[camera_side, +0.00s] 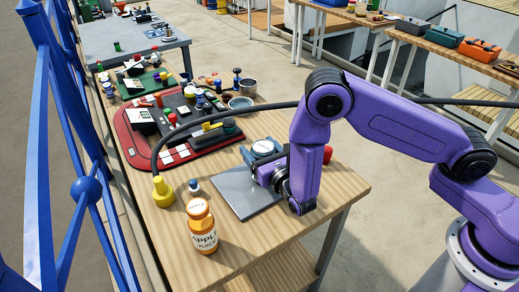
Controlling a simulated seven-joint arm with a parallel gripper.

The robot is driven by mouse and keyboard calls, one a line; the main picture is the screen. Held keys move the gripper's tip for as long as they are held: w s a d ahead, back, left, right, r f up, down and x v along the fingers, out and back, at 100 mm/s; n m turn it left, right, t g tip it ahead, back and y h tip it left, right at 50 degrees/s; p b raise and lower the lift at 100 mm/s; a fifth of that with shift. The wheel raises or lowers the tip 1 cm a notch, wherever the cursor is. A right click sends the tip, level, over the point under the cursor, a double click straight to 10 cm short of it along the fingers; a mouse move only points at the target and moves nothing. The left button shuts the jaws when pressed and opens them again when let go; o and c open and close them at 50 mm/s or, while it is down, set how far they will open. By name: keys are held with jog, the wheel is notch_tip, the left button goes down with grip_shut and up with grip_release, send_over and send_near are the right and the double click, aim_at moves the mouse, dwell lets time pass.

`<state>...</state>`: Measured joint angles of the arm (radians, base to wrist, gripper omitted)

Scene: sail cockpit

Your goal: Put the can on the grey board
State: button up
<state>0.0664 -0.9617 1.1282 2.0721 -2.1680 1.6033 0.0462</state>
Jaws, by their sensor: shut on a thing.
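The can (262,147) has a pale round top and is held upright in my gripper (257,160). My gripper is shut around it, and the jaws and wrist hide most of its body. The grey board (237,190) is a flat plate on the wooden table. The can and gripper are at the board's far right part in the picture. I cannot tell whether the can's base touches the board, because the gripper hides it.
An orange Apple Juice bottle (202,228) stands in front of the board. A small white-and-blue bottle (194,187) and a yellow object (162,191) with a black cable are to its left. A red-and-black tray (128,152) with many items lies behind. A red item (327,155) is partly behind my arm.

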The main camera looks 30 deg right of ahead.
jog(key=shift+f, duration=0.1)
jog(key=o, duration=1.3)
jog(key=s, duration=0.8)
jog(key=s+a, duration=0.1)
jog(key=s, duration=0.3)
jog(key=s+d+r+m+g+h, duration=0.3)
jog(key=d+r+m+g+h, duration=0.15)
jog(key=d+m, duration=0.3)
jog(key=s+d+r+m+g+h, duration=0.3)
jog(key=d+r+m+g+h, duration=0.15)
jog(key=d+m, duration=0.35)
jog(key=s+r+m+g+y, duration=0.1)
jog(key=s+m+g+y, duration=0.1)
jog(key=s, duration=0.3)
jog(key=s+r+m+g+y, duration=0.1)
jog(key=s+m+g+y, duration=0.1)
jog(key=s+g+y, duration=0.2)
jog(key=s+r+m+g+y, duration=0.1)
jog(key=s+m+g+y, duration=0.1)
jog(key=s, duration=0.5)
jog(key=shift+s+r+m+g+y, duration=0.1)
jog(key=shift+s+m+g+y, duration=0.15)
jog(key=shift+y, duration=0.4)
jog(key=shift+s+r+m+g+y, duration=0.15)
jog(key=shift+m+y, duration=0.15)
jog(key=shift+y, duration=0.35)
